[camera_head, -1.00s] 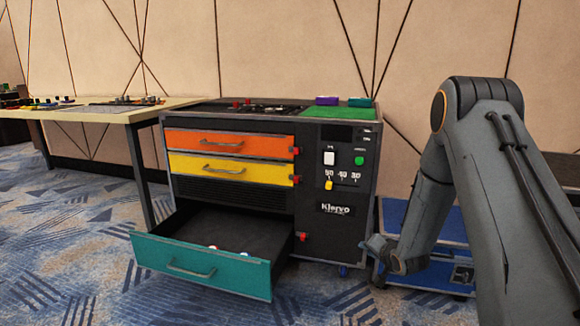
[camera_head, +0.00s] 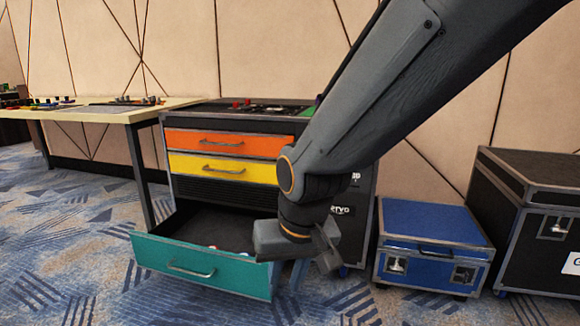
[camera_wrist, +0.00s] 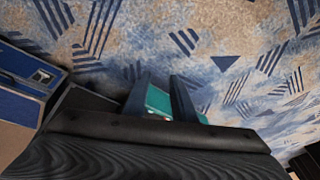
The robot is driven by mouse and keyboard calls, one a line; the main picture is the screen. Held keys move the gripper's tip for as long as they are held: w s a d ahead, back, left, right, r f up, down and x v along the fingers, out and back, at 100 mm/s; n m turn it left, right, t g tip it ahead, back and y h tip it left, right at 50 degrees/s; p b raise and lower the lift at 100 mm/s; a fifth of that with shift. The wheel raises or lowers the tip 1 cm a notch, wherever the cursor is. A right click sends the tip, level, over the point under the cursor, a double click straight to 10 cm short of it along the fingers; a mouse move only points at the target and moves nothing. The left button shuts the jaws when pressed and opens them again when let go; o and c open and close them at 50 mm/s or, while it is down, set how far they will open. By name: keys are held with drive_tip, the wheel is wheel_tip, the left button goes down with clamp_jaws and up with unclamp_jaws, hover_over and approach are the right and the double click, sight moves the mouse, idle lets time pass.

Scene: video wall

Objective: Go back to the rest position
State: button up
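My gripper (camera_head: 298,246) hangs low in the head view, in front of the cabinet (camera_head: 230,192) and by the right end of its open teal drawer (camera_head: 200,265). In the wrist view, the two fingers (camera_wrist: 163,90) stand apart with a gap between them. Part of the teal drawer shows through and beside that gap. I see nothing held. The fingertips are hard to make out in the head view.
The orange drawer (camera_head: 225,143) and yellow drawer (camera_head: 222,167) are shut. A few small items lie in the teal drawer. A blue case (camera_head: 430,222) and a black case (camera_head: 530,215) stand right of the cabinet. A table (camera_head: 120,114) stands left. Carpet in front is clear.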

drive_tip(key=s+r+n+g, duration=0.3)
drive_tip(key=s+n, duration=0.1)
drive_tip(key=s, duration=1.2)
drive_tip(key=d+r+m+h+p, duration=0.1)
drive_tip(key=d+r+m+p, duration=0.2)
drive_tip(key=d+r+p, duration=0.7)
drive_tip(key=d+r+m+p, duration=0.4)
drive_tip(key=d+r+p, duration=0.6)
drive_tip(key=r+p, duration=0.7)
drive_tip(key=shift+w+r+h+p, duration=0.3)
drive_tip(key=shift+r+h+p, duration=0.1)
drive_tip(key=shift+p, duration=4.75)
drive_tip(key=shift+f, duration=0.1)
